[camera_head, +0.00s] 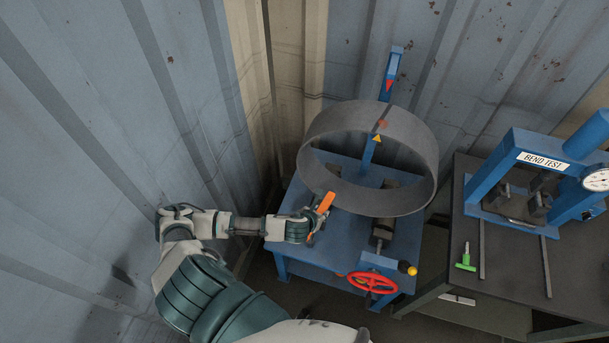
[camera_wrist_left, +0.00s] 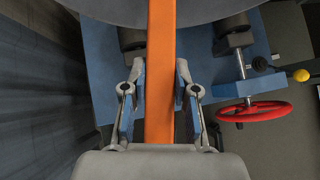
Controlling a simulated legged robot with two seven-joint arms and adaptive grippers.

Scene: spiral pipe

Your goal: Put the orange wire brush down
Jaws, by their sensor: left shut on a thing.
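The orange wire brush (camera_head: 326,202) is in my left gripper (camera_head: 316,215), at the left side of the blue rolling machine. In the left wrist view the orange brush (camera_wrist_left: 160,75) runs straight up the middle of the picture. The fingers of my left gripper (camera_wrist_left: 160,98) are shut on it, one on each side. The brush is in front of the machine and the large grey ring; I cannot tell whether it touches either. Its bristles are not clearly visible. My right gripper is not in view.
A grey metal ring (camera_head: 405,155) stands on the blue machine (camera_head: 338,262). A red handwheel (camera_head: 372,282) and a yellow knob (camera_head: 412,270) stick out in front. At the right, a dark table (camera_head: 515,265) carries a blue bend-test press (camera_head: 510,155) and a green-handled tool (camera_head: 466,262). Corrugated walls close the left and back.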

